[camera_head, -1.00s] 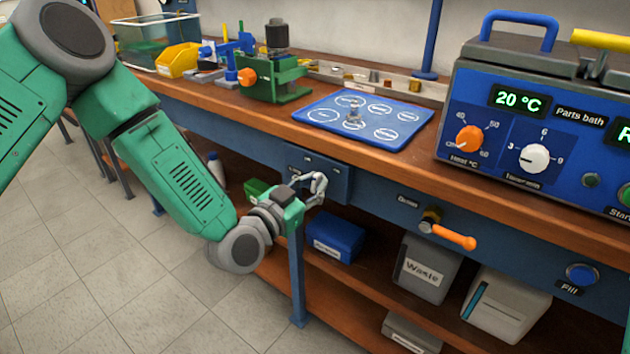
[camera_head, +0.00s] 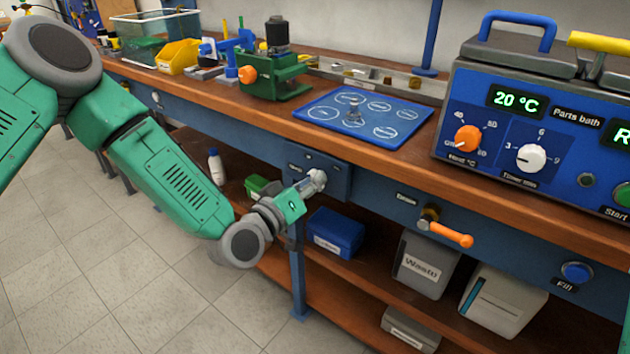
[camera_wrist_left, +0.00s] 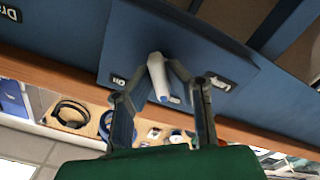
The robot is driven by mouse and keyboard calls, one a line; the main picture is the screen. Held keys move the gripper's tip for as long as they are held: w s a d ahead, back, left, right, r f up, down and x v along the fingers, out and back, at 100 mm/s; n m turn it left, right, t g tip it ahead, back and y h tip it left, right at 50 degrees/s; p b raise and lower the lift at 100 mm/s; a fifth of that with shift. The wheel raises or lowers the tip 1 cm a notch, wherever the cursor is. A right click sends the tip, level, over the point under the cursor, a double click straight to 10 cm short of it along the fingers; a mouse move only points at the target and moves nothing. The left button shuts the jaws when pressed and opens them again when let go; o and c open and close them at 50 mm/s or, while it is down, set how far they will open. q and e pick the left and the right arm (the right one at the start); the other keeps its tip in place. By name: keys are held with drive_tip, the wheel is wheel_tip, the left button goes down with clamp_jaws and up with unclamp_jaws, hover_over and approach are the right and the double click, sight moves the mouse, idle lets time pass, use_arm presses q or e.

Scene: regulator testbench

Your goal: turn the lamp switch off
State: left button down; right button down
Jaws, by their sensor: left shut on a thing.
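The lamp switch panel (camera_head: 334,182) is a blue plate on the bench's front edge. In the left wrist view the panel (camera_wrist_left: 190,50) carries a pale lever with a blue tip, the lamp switch (camera_wrist_left: 157,75), between small dark labels. My left gripper (camera_head: 316,180) is at the panel, its fingers closed together and hiding the switch from the head. In the left wrist view my left gripper (camera_wrist_left: 160,80) has one finger on each side of the lever and is shut on it. My right gripper is not in view.
An orange drain handle (camera_head: 452,234) sticks out to the right of the panel. A blue bin (camera_head: 335,232) and a grey waste bin (camera_head: 430,268) stand on the shelf below. The parts bath (camera_head: 560,130) and a blue mat (camera_head: 400,125) are on the bench top.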

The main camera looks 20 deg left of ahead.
use_arm(q)
drive_tip(key=shift+f+n, duration=0.15)
drive_tip(key=shift+n, duration=0.35)
drive_tip(key=c, duration=1.6)
unclamp_jaws()
drive_tip(key=shift+a, duration=0.15)
drive_tip(key=v, duration=1.2)
